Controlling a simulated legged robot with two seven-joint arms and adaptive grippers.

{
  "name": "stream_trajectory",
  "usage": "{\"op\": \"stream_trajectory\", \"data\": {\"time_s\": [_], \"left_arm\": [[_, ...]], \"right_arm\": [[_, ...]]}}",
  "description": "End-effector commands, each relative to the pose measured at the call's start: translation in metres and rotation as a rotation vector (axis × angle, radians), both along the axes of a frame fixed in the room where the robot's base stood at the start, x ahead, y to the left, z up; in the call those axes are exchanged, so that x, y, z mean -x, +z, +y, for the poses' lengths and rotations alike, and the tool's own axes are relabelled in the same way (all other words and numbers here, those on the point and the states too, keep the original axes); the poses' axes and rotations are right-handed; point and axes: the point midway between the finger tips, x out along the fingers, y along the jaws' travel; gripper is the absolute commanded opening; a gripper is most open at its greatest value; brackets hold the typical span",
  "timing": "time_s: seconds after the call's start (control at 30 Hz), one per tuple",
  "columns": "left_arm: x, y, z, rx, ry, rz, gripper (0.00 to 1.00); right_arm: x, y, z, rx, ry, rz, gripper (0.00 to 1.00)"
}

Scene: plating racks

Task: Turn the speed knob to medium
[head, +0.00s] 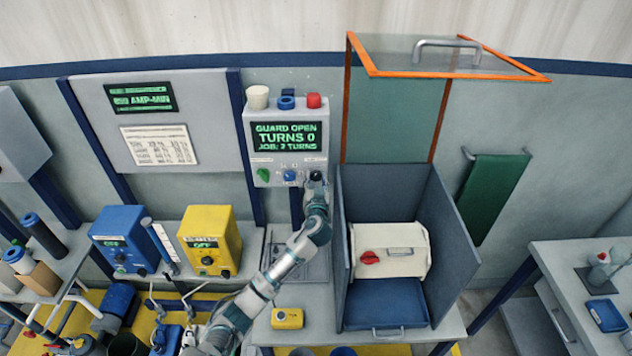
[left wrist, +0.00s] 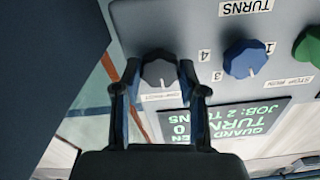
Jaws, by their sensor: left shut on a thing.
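The control panel (head: 283,142) on the wall has a green knob (head: 263,175), a blue knob (head: 289,176) and, at its right, a dark grey knob mostly hidden by my gripper in the head view. My left gripper (head: 316,179) reaches up to that right-hand knob. In the left wrist view, the panel is upside down. The dark grey knob (left wrist: 160,70) with a pale pointer line sits between the two fingers of my left gripper (left wrist: 153,78), which is shut on it. Its small label is too blurred to read. The blue knob (left wrist: 245,58) beside it is marked TURNS. My right gripper is out of view.
The panel screen (head: 286,136) reads GUARD OPEN, TURNS 0, JOB: 2 TURNS. A white, a blue and a red item stand atop the panel. The orange-framed guard (head: 450,57) is raised over a grey-walled bay (head: 455,240) to the right.

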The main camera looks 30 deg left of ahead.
Motion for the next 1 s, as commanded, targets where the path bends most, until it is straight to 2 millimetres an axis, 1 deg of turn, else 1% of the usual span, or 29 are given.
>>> {"op": "stream_trajectory", "data": {"time_s": [0.1, 0.4, 0.43, 0.47, 0.5, 0.53, 0.87, 0.97, 1.0], "left_arm": [[0.0, 0.0, 0.0, -0.051, 0.0, 0.03, 0.07], [0.0, 0.001, 0.0, -0.062, 0.0, 0.036, 0.07], [0.0, 0.001, 0.0, -0.062, 0.0, 0.035, 0.47], [0.0, 0.001, 0.0, -0.062, 0.0, 0.035, 0.54], [0.0, 0.001, 0.0, -0.061, 0.0, 0.036, 0.64], [0.0, 0.001, 0.0, -0.061, 0.0, 0.036, 0.67], [0.002, 0.0, -0.002, -0.06, -0.001, 0.037, 0.67], [0.011, -0.001, -0.008, -0.059, -0.002, 0.038, 0.67], [0.017, -0.001, -0.012, -0.058, -0.003, 0.036, 0.67]], "right_arm": [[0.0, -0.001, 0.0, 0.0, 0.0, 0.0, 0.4], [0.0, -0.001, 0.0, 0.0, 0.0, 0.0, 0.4], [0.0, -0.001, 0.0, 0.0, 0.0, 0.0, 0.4], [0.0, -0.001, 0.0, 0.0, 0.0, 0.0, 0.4], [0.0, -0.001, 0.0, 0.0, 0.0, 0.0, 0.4], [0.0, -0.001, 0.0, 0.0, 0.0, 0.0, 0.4], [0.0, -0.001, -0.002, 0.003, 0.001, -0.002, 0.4], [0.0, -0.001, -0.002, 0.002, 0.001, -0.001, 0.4], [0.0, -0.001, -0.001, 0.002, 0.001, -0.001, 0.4]]}}
